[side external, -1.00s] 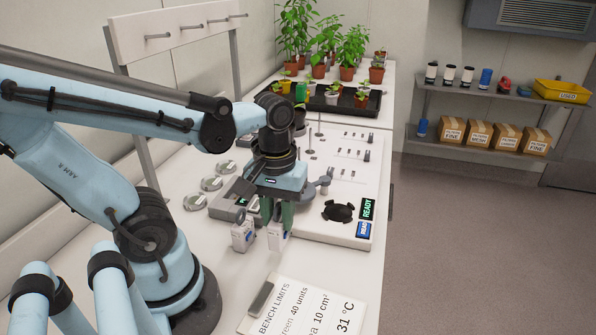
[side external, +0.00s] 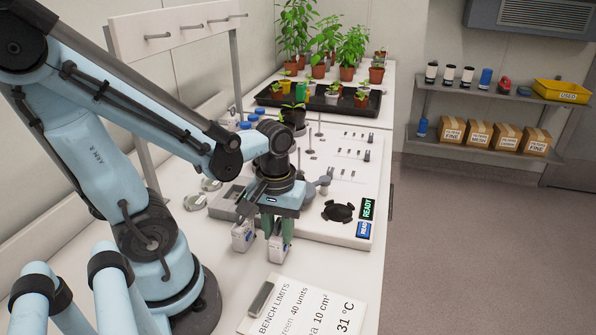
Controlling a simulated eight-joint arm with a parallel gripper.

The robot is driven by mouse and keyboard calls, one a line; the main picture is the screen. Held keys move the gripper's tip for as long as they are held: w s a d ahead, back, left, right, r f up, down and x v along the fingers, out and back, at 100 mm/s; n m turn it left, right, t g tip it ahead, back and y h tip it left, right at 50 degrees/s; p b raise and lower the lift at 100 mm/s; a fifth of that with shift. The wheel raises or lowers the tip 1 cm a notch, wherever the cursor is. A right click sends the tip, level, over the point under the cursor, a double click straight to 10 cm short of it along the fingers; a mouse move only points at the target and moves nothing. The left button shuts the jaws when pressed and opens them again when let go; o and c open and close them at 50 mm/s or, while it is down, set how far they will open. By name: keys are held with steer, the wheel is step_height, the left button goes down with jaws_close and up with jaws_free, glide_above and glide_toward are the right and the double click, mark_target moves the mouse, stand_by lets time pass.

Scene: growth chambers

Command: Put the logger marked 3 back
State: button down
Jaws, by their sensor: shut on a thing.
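My gripper (side external: 261,243) points down over the white bench, in front of the left part of the white panel (side external: 310,233). Its two pale fingertips show with a gap between them in this view. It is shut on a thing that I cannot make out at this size. No mark 3 can be read on any object. Several small dark items (side external: 347,154) sit in rows on the far part of the panel. A grey recess (side external: 225,201) in the panel lies partly behind my gripper.
A black round fixture (side external: 339,212) and a green READY display (side external: 367,209) are at the panel's right. Slim posts (side external: 320,125) stand at its back. A sign (side external: 306,312) lies on the bench in front. Metal discs (side external: 195,201) lie left. Potted plants fill a black tray (side external: 372,113) behind.

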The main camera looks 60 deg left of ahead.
steer(key=shift+f, duration=0.1)
steer(key=c, duration=0.9)
jaws_free()
steer(key=shift+o, duration=0.2)
steer(key=shift+r, duration=6)
steer(key=w+d+f+m+t, duration=0.2)
steer(key=w+d+m+t, duration=0.1)
steer(key=w+m+t, duration=0.4)
steer(key=shift+w+d+f+m, duration=0.15)
steer(key=shift+d+f+m, duration=0.1)
steer(key=shift+m, duration=0.75)
